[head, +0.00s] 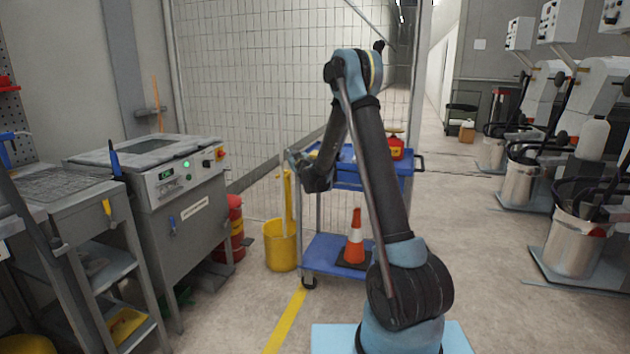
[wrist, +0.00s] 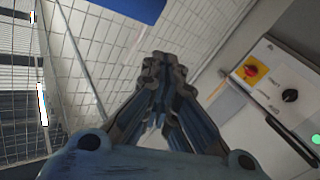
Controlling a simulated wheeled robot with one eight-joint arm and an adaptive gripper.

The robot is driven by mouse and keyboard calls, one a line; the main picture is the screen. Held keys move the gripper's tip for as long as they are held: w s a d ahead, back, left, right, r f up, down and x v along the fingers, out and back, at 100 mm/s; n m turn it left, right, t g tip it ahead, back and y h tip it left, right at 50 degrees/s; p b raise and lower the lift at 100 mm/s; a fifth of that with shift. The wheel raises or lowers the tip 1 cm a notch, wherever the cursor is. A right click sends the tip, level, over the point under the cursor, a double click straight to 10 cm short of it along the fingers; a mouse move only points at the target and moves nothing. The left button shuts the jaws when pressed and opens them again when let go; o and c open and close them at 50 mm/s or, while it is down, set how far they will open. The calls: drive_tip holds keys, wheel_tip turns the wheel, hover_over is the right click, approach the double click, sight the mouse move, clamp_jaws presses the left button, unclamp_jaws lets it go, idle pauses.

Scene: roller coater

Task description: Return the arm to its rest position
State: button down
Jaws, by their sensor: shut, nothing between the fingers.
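My arm stands in the middle of the head view, its upper links raised and its forearm folded down to the left. My gripper (head: 292,158) is at the end of the forearm, in front of the wire mesh fence and to the left of the blue cart. In the wrist view my gripper (wrist: 163,72) has its fingers together with nothing between them. It touches nothing that I can see.
A grey machine (head: 185,190) with a control panel stands at the left; its knobs show in the wrist view (wrist: 290,95). A blue cart (head: 335,255) carries an orange cone (head: 355,238). A yellow bucket (head: 280,246) stands beside it.

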drive_tip(key=s+d+r+m+g+h, duration=0.1)
drive_tip(key=s+d+r+m+h, duration=0.25)
drive_tip(key=s+d, duration=0.5)
drive_tip(key=s+d+r+m+g+h, duration=0.2)
drive_tip(key=s+d+r+h, duration=0.25)
drive_tip(key=d, duration=0.75)
drive_tip(key=s+d+f+m+g, duration=0.1)
drive_tip(key=s+d+g, duration=0.1)
drive_tip(key=s+d, duration=0.6)
drive_tip(key=s+d+f+m+g, duration=0.1)
drive_tip(key=s+d+f+g, duration=0.15)
drive_tip(key=s, duration=0.85)
drive_tip(key=s+d+f+g, duration=0.15)
drive_tip(key=s+f, duration=0.25)
drive_tip(key=s, duration=0.6)
drive_tip(key=s+a+f+g+y, duration=0.1)
drive_tip(key=s+f+g, duration=0.2)
drive_tip(key=s, duration=0.8)
drive_tip(key=s+a+f+g, duration=0.1)
drive_tip(key=s+f+g, duration=0.1)
drive_tip(key=s+f, duration=0.5)
drive_tip(key=s, duration=0.5)
drive_tip(key=shift+a+g+y, duration=0.4)
drive_tip(key=shift+s, duration=0.1)
